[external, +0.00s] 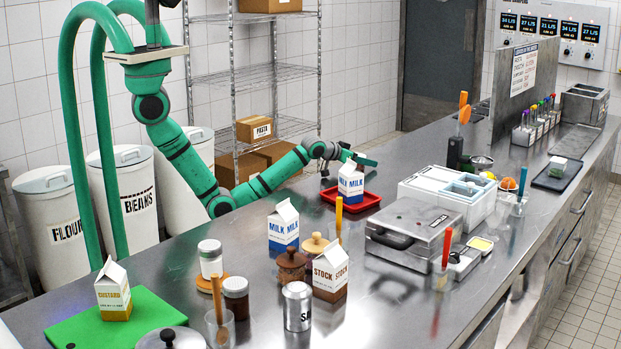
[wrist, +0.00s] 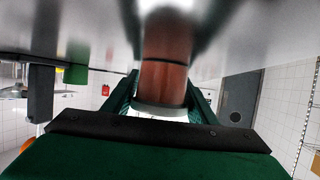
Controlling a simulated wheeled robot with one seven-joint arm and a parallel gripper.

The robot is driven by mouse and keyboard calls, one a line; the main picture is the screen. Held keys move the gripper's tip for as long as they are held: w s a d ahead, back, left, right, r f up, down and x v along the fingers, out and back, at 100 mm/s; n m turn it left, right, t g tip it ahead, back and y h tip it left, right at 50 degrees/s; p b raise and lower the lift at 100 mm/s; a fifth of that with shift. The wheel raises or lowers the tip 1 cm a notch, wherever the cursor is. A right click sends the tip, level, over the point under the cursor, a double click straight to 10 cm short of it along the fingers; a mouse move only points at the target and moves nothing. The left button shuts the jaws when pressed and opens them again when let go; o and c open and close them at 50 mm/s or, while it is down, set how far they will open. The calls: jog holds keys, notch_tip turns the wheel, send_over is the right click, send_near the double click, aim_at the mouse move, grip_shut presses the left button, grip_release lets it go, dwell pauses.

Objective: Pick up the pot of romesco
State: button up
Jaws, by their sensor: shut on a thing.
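In the wrist view a reddish-brown pot (wrist: 165,82) with a pale lid end sits between the green fingers of my gripper (wrist: 160,104). I take it for the romesco. The fingers are shut on its sides. This view looks upside down, with steel counter at the top; I cannot tell whether the pot touches the counter. In the external view my gripper (external: 346,154) is low at the counter's far side, behind a milk carton. The pot cannot be made out there.
A milk carton (external: 351,185) stands on a red tray (external: 369,201) right in front of my gripper. Another milk carton (external: 283,232), a stock carton (external: 330,276) and jars stand nearer. A grill press (external: 413,232) and white container (external: 475,192) are to the right.

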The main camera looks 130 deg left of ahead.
jog(key=shift+r, duration=0.15)
notch_tip(320, 180, up, 18)
dwell(0.5)
